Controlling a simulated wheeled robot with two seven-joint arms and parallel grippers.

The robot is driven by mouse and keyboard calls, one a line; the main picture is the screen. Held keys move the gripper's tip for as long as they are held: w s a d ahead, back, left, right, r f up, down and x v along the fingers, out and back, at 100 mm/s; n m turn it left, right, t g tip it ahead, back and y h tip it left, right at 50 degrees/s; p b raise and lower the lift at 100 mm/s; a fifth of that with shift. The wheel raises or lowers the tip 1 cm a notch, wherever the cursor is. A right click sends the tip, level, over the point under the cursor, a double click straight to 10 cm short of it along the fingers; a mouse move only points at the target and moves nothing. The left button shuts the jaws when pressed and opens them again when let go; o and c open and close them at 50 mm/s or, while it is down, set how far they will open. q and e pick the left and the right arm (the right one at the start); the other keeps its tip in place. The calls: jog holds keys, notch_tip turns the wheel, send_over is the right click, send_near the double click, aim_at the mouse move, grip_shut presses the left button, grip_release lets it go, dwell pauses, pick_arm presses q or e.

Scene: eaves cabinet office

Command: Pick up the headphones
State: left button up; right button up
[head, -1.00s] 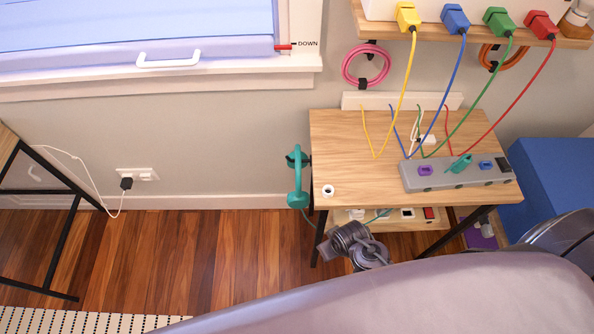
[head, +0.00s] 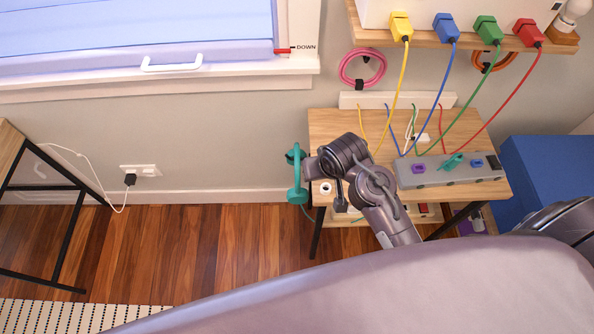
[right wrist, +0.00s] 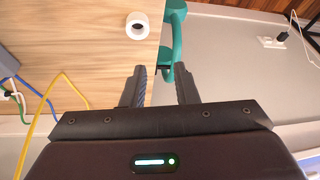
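The teal headphones (head: 297,178) hang at the left edge of the small wooden table. In the head view my right gripper (head: 311,168) is right beside them, with the arm reaching over the table. In the right wrist view the two fingers (right wrist: 160,88) are apart. The headphones (right wrist: 176,35) show just beyond the fingertips, toward the right finger, with one end between the fingers. I cannot tell whether a finger touches them. My left gripper is not in view.
The wooden table (head: 335,128) carries a white ring (head: 326,188) near its left edge and a grey power strip (head: 435,173) at right. Colored cables (head: 405,85) run down from plugs on the shelf (head: 365,37). A lower shelf with small items is partly hidden.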

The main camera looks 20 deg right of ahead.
jog(key=m, duration=0.2)
send_near(298, 165)
jog(key=shift+y, duration=0.3)
jog(key=shift+d+p+x, duration=0.2)
jog(key=shift+x, duration=1.95)
jog(key=shift+d+p+x, duration=0.15)
jog(key=shift+x, duration=2)
jog(key=shift+c, duration=0.5)
grip_shut()
jog(key=shift+r, duration=0.1)
